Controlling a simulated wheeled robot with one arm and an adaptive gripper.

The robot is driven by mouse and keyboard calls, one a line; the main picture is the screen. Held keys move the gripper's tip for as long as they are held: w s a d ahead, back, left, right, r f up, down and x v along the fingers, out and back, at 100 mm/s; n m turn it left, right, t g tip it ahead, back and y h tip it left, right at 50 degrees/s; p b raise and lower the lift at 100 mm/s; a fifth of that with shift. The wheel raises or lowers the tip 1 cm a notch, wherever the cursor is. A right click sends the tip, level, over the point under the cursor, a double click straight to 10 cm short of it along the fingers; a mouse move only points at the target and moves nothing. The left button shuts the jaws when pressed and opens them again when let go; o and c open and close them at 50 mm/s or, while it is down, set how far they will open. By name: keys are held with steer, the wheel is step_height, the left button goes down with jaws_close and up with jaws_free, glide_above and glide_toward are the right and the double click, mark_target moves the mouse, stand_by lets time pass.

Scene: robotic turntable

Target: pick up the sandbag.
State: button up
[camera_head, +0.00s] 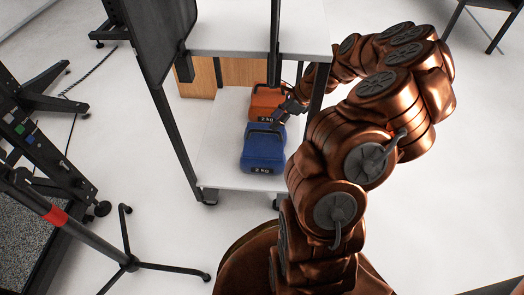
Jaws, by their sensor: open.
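A blue sandbag (263,152) marked 2 KG, with a dark handle on top, lies on the lower white shelf near its front edge. An orange sandbag (265,101), also marked 2 KG, lies just behind it on the same shelf. My gripper (279,117) reaches in from the right, over the right side of the orange sandbag and just behind the blue one. It is open. It looks small here and is partly dark against the bags. I cannot tell whether its fingers touch either bag.
The shelf unit has a white top (228,38), dark posts and a wooden back panel (240,72). One post stands close to my arm. The lower shelf (215,150) is bare left of the bags. A black tripod stand (130,262) and dark equipment (40,130) stand left; open floor lies right.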

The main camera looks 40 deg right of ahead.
mark_target(265, 131)
steer(key=shift+b+x, duration=1.9)
steer(key=shift+x, duration=1.95)
steer(key=shift+s, duration=0.15)
jaws_close()
